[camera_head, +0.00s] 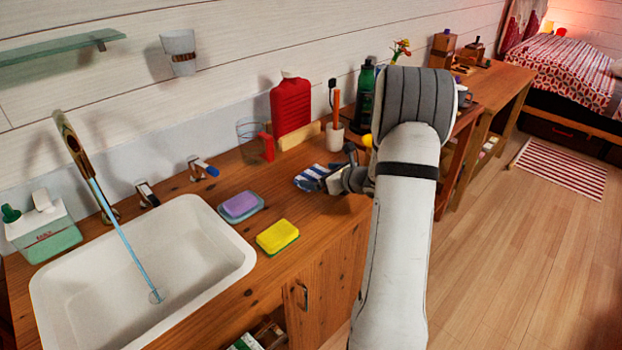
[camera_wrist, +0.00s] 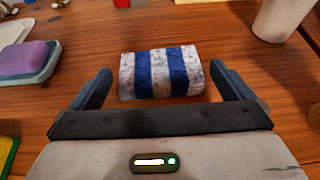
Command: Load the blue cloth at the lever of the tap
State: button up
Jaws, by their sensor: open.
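The blue-and-white striped cloth (camera_wrist: 161,73) lies folded on the wooden counter. In the wrist view it sits just ahead of and between my two open fingers; in the head view the cloth (camera_head: 312,177) is partly hidden by my gripper. My gripper (camera_wrist: 160,90) is open and empty, low over the counter; it also shows in the head view (camera_head: 335,184). The brass tap (camera_head: 75,150) stands behind the white sink at the left, with water running. Two small levers stand on the back edge: one plain metal (camera_head: 146,194), one blue-tipped (camera_head: 204,168).
A purple soap on a dish (camera_head: 240,206) and a yellow sponge (camera_head: 277,237) lie between the sink (camera_head: 190,270) and the cloth. A glass (camera_head: 250,140), red bottle (camera_head: 291,104) and white brush cup (camera_head: 335,137) stand along the back.

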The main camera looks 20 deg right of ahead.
aim_at(313, 174)
jog(key=x, duration=0.4)
jog(key=shift+f, duration=0.1)
jog(key=shift+c, duration=0.2)
jog(key=c, duration=0.6)
jog(key=shift+c, duration=0.2)
notch_tip(313, 174, up, 10)
jog(key=shift+a+r+p, duration=0.1)
jog(key=shift+p, duration=0.3)
jog(key=shift+m+h, duration=0.3)
jog(key=s+a+f+p, duration=0.1)
jog(key=s+a, duration=0.1)
jog(key=a, duration=0.4)
jog(key=s+a+f, duration=0.1)
jog(key=s+a, duration=0.1)
jog(key=a, duration=0.4)
jog(key=s+a+f+p, duration=0.1)
jog(key=s+a, duration=0.2)
jog(key=a, duration=0.3)
jog(key=shift+s+a+f+p, duration=0.1)
jog(key=shift+a+f+p, duration=0.1)
jog(key=shift+a+p, duration=0.15)
